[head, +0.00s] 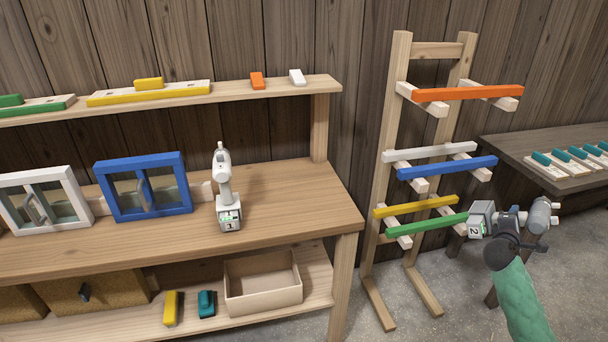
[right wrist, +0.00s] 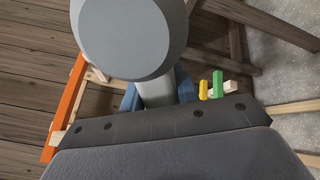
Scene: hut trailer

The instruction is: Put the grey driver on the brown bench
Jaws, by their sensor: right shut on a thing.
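The grey driver (head: 541,214) is held in the air by my right gripper (head: 512,217), in front of the rack and the brown bench. Its block-shaped base, marked 2 (head: 481,219), points left. In the right wrist view the driver's round grey end (right wrist: 130,38) fills the upper middle, and its handle (right wrist: 158,94) runs between the blue fingers. The fingertips are mostly hidden. The dark brown bench (head: 515,147) stands at the right, behind the driver. My left gripper is not in view.
A white driver (head: 226,190) marked 1 stands on the light workbench (head: 290,205). A wooden rack (head: 390,120) with coloured bars stands left of the brown bench. Teal-topped blocks (head: 565,167) line the brown bench; its front left part looks clear.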

